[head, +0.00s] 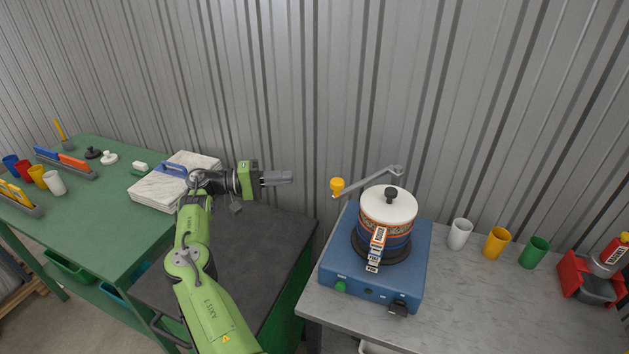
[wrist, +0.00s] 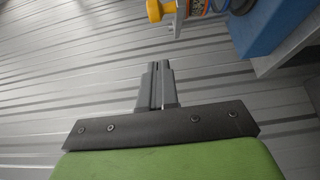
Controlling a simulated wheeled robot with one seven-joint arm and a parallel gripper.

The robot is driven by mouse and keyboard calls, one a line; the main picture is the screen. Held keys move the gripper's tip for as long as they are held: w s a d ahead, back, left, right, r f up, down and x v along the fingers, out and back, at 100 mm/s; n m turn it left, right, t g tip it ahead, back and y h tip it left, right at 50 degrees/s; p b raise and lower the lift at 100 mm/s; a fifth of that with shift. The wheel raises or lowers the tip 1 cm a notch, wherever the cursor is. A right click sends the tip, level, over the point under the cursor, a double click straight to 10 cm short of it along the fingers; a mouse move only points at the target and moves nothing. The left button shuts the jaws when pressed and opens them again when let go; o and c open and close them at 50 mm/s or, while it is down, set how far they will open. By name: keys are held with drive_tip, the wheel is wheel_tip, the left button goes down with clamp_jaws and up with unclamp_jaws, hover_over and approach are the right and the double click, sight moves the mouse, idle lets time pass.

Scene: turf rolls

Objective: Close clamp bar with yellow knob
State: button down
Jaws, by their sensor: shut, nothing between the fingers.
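The clamp bar (head: 368,178) is a grey arm at the back of a blue machine (head: 345,268). It reaches left from a pivot at the back right, and its yellow knob (head: 337,186) sticks out past the machine's left side. The bar is swung clear of the round stack with a white lid (head: 388,204) and black top knob. My gripper (head: 290,177) is shut and empty, pointing right, a short way left of the yellow knob and apart from it. In the wrist view, my gripper's fingers (wrist: 157,85) are together, and the yellow knob (wrist: 160,9) shows at the top edge.
White, yellow and green cups (head: 496,242) stand on the grey bench (head: 480,310) right of the machine, with a red bin (head: 590,280) beyond. A corrugated metal wall (head: 300,80) is close behind. A dark-topped cart (head: 240,260) stands left of the bench.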

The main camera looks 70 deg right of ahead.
drive_tip(key=s+d, duration=0.1)
drive_tip(key=s, duration=0.8)
drive_tip(key=shift+p, duration=0.45)
drive_tip(key=shift+s+a, duration=0.1)
drive_tip(key=shift+s, duration=0.05)
